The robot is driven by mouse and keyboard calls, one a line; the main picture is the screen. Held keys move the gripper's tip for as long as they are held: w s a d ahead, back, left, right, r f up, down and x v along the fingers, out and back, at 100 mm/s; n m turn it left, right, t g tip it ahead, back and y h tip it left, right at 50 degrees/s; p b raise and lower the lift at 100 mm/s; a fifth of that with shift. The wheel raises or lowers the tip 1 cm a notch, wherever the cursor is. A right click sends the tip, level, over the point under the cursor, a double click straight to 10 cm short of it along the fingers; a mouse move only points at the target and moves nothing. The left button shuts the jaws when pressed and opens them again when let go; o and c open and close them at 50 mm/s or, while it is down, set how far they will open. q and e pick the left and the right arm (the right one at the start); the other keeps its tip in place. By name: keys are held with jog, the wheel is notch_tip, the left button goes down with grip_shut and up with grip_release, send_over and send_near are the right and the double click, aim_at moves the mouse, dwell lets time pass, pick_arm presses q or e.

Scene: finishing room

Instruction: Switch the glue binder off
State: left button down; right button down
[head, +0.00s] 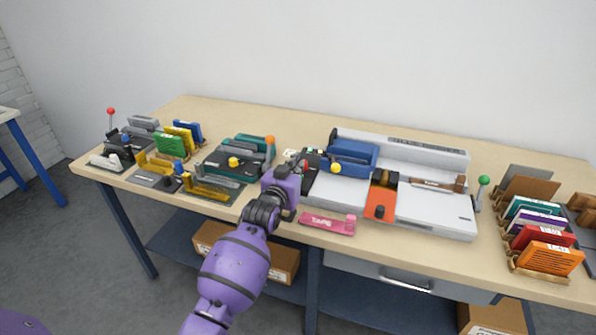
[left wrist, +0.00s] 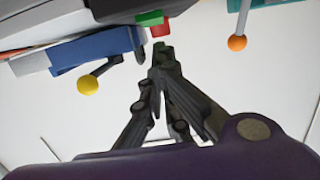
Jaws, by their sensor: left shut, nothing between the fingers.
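The glue binder (head: 435,213) is the long light-grey machine in the middle right of the table, with a blue clamp block (head: 352,157) and a yellow-knobbed lever (head: 336,168). In the left wrist view the blue block (left wrist: 95,46) and yellow knob (left wrist: 88,85) show at the left. A green button (left wrist: 149,18) and a red button (left wrist: 160,30) show just beyond my fingertips. My left gripper (left wrist: 161,52) is shut and empty, its tips close to the red button; I cannot tell whether they touch. In the head view my purple wrist hides most of the fingers. My right gripper is not in view.
A teal machine with an orange knob (head: 270,140) stands left of the binder. A green-knobbed lever (head: 483,181) and a rack of coloured pads (head: 548,259) stand at the right. Several small punches crowd the left end.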

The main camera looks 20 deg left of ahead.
pick_arm(q)
jog(key=shift+w+f, duration=0.1)
jog(key=shift+f, duration=0.55)
jog(key=shift+f, duration=0.1)
